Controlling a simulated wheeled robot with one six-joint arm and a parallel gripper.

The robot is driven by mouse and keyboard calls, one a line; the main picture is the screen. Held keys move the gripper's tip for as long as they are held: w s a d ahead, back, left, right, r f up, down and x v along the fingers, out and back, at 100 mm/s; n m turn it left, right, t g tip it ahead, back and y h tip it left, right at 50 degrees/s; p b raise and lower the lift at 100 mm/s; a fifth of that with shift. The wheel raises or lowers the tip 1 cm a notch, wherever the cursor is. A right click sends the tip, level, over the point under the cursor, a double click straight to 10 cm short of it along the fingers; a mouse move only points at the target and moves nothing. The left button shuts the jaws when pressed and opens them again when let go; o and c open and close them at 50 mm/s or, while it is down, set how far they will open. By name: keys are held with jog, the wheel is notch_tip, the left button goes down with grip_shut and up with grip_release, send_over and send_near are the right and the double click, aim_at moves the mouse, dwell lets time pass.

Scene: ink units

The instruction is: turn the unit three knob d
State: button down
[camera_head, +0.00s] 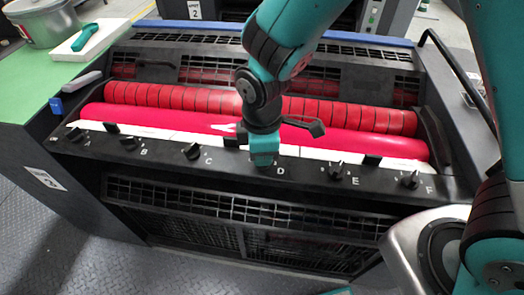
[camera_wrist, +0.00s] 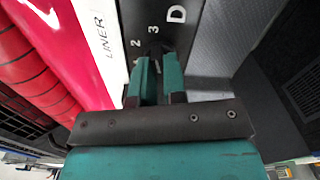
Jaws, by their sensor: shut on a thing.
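My gripper (camera_head: 264,160) reaches down from above onto the black front panel (camera_head: 230,165), just left of the letter D. It hides knob D in the head view. In the wrist view my gripper (camera_wrist: 156,72) has its two teal fingers close together, shut on the dark knob D (camera_wrist: 155,50), of which only a little shows between and beyond the tips. The letter D and the numbers 2 and 3 are printed beside the knob. The knob's exact pointing direction is hidden by the fingers.
Similar black knobs B (camera_head: 130,143), C (camera_head: 193,151), E (camera_head: 336,171) and F (camera_head: 410,180) stand along the same panel. Red rollers (camera_head: 260,105) lie behind it. A green table (camera_head: 50,80) holds a pot (camera_head: 40,22) at the far left. A slatted grille (camera_head: 250,225) is below the panel.

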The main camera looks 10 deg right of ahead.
dwell(0.3)
jog(key=c, duration=1.2)
grip_release()
jog(key=shift+r, duration=0.1)
notch_tip(320, 180, up, 17)
jog(key=shift+r+b, duration=0.15)
jog(key=shift+b, duration=0.55)
